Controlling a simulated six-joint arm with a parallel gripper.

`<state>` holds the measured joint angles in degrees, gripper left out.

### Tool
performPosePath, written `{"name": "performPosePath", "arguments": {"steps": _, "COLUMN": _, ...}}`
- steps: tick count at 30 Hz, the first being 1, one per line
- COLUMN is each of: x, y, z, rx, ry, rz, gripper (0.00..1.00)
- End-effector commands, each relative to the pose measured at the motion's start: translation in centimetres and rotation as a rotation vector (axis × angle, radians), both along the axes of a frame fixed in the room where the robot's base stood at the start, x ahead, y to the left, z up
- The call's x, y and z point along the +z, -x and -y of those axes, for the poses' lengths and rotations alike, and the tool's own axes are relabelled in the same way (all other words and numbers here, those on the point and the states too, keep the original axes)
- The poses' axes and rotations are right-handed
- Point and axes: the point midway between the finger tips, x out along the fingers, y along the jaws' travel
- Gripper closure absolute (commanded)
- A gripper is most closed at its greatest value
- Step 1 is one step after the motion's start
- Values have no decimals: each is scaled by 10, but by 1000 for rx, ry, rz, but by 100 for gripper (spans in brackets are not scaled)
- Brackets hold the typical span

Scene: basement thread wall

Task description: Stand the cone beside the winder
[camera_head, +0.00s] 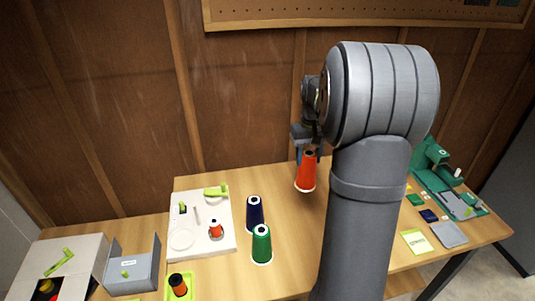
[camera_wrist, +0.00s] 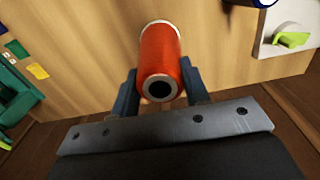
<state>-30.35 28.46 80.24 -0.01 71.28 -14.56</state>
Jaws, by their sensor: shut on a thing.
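My gripper (camera_head: 307,150) is shut on an orange-red thread cone (camera_head: 306,173), gripping it near its narrow top. The cone is upright, white-rimmed at its base, and at the back middle of the table. I cannot tell whether its base touches the wood. In the wrist view the cone (camera_wrist: 160,48) sits between the two fingers, its dark top hole facing the camera. A white board (camera_head: 207,247) with lime-green parts and a small orange spool lies left of it; this looks like the winder. It also shows at the wrist view's upper right corner (camera_wrist: 270,42).
A navy cone (camera_head: 254,214) and a green cone (camera_head: 261,244) stand between the white board and my arm. A grey holder (camera_head: 131,271), an open box (camera_head: 88,252) and a lime tray (camera_head: 190,284) are at left. A green machine (camera_head: 432,160) stands at right.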

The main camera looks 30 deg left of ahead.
Motion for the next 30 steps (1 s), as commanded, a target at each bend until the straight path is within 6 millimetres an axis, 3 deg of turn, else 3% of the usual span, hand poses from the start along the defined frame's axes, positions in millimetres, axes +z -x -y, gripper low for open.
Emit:
{"name": "performPosePath", "arguments": {"steps": 1, "x": -5, "y": -14, "z": 21, "rx": -71, "ry": 1, "rz": -2, "gripper": 76}}
{"name": "performPosePath", "arguments": {"steps": 6, "x": -20, "y": -49, "z": 86, "rx": -293, "ry": 1, "rz": -1, "gripper": 76}}
{"name": "performPosePath", "arguments": {"steps": 15, "x": -45, "y": -87, "z": 207, "rx": -672, "ry": 1, "rz": -1, "gripper": 76}}
{"name": "performPosePath", "arguments": {"steps": 21, "x": -56, "y": -94, "z": 262, "rx": -839, "ry": 1, "rz": -2, "gripper": 76}}
{"name": "performPosePath", "arguments": {"steps": 30, "x": -66, "y": -97, "z": 310, "rx": -985, "ry": 0, "rz": 0, "gripper": 76}}
